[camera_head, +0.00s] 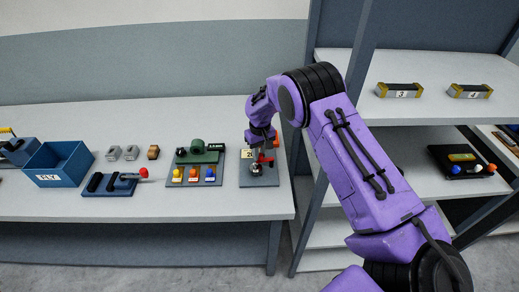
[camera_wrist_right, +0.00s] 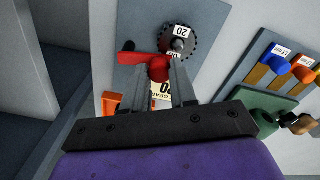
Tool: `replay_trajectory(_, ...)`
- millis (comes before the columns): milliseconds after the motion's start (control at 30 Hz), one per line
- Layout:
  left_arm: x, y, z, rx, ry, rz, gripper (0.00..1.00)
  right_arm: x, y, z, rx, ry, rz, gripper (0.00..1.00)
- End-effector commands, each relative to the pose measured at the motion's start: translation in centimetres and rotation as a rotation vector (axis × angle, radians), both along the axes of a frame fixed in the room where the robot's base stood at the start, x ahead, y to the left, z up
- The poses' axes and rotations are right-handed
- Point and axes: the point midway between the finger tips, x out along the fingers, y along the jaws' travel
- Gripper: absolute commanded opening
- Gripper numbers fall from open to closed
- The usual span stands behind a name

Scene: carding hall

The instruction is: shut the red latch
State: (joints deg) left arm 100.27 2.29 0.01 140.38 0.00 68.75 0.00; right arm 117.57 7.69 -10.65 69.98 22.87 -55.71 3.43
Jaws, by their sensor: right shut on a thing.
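The red latch (camera_wrist_right: 140,59) is a red bar with a round red knob, on a grey plate (camera_wrist_right: 200,14) beside a dark toothed wheel (camera_wrist_right: 177,40) marked 20. In the head view, the red latch (camera_head: 267,158) is partly hidden by my right gripper (camera_head: 259,152), over the grey plate (camera_head: 260,180) at the right end of the bench. In the wrist view my right gripper (camera_wrist_right: 161,67) is shut on the red latch's knob, which sits between its two fingers. My left gripper is not in view.
A green device with coloured knobs (camera_head: 197,170) stands left of the plate, then a red-knobbed lever block (camera_head: 112,183) and a blue bin (camera_head: 58,168). An orange part (camera_wrist_right: 112,103) is by the plate. A shelf unit (camera_head: 435,75) stands to the right.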

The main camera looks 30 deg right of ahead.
Motion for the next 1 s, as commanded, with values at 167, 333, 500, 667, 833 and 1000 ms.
replay_trajectory(167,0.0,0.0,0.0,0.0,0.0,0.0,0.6,0.0,0.0,0.0,-0.001,0.0,0.006,0.0)
replay_trajectory(333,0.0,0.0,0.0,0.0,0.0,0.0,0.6,0.0,0.0,0.0,-0.001,0.0,0.004,0.52)
replay_trajectory(500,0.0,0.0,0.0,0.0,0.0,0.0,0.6,0.0,0.0,0.0,-0.001,0.0,0.003,0.52)
replay_trajectory(667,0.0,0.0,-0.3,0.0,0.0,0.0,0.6,0.1,0.0,0.4,-0.001,-0.001,0.003,0.52)
replay_trajectory(833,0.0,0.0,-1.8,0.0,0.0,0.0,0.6,0.2,0.0,3.6,-0.001,-0.006,0.003,0.52)
replay_trajectory(1000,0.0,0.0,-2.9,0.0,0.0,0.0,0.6,0.1,0.0,7.7,-0.001,-0.005,0.004,0.52)
